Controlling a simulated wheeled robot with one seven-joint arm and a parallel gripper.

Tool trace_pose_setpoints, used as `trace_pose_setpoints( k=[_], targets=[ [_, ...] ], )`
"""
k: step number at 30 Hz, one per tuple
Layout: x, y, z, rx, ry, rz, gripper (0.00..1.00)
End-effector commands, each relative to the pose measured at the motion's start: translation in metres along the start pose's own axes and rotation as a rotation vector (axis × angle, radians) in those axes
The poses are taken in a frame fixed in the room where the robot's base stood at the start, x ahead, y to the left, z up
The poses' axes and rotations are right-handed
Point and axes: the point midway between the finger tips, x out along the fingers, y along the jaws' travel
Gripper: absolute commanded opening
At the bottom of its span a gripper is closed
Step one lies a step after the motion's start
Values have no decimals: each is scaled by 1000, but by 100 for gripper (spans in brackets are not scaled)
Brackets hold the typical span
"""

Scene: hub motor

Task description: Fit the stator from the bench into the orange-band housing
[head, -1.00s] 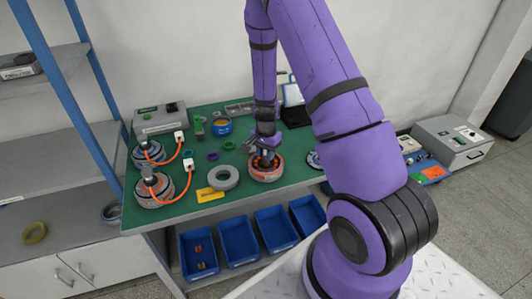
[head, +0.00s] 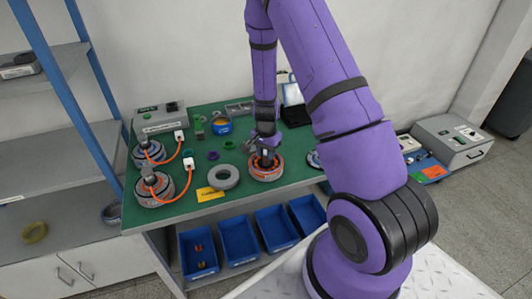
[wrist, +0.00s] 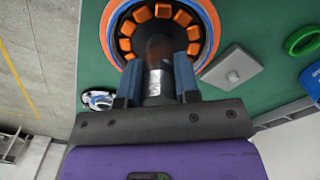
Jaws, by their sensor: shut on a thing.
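The orange-band housing (head: 268,177) stands on the green bench below my gripper (head: 264,153). The wrist view shows its round rim with an orange ring (wrist: 212,28). The stator, with orange coil blocks (wrist: 183,18) around a dark centre, sits within the outline of that rim. My gripper's two fingers (wrist: 158,85) are shut on the stator's upright metal shaft. How deep the stator sits, and whether it is fully seated, I cannot tell. My fingers and the shaft hide the near side of the stator.
A grey ring (head: 224,177) lies left of the housing, near a yellow card (head: 209,194). Two round units with orange cables (head: 154,188) stand at the bench's left. A grey block (wrist: 233,67) and a green ring (wrist: 303,41) lie close by. Blue bins (head: 238,238) hang below.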

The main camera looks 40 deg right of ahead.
Motion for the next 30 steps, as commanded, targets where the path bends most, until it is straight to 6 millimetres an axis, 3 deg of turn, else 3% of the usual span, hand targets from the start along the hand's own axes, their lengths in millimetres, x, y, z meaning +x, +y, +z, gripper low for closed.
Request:
trace_pose_setpoints(
  k=[5,6,10,21,30],
  targets=[
    [0,0,0,0,1,-1,0],
    [0,0,0,0,1,-1,32],
    [0,0,0,0,0,0,60],
    [-5,0,0,-1,1,0,60],
    [-51,-1,0,-2,3,-3,60]
  ],
)
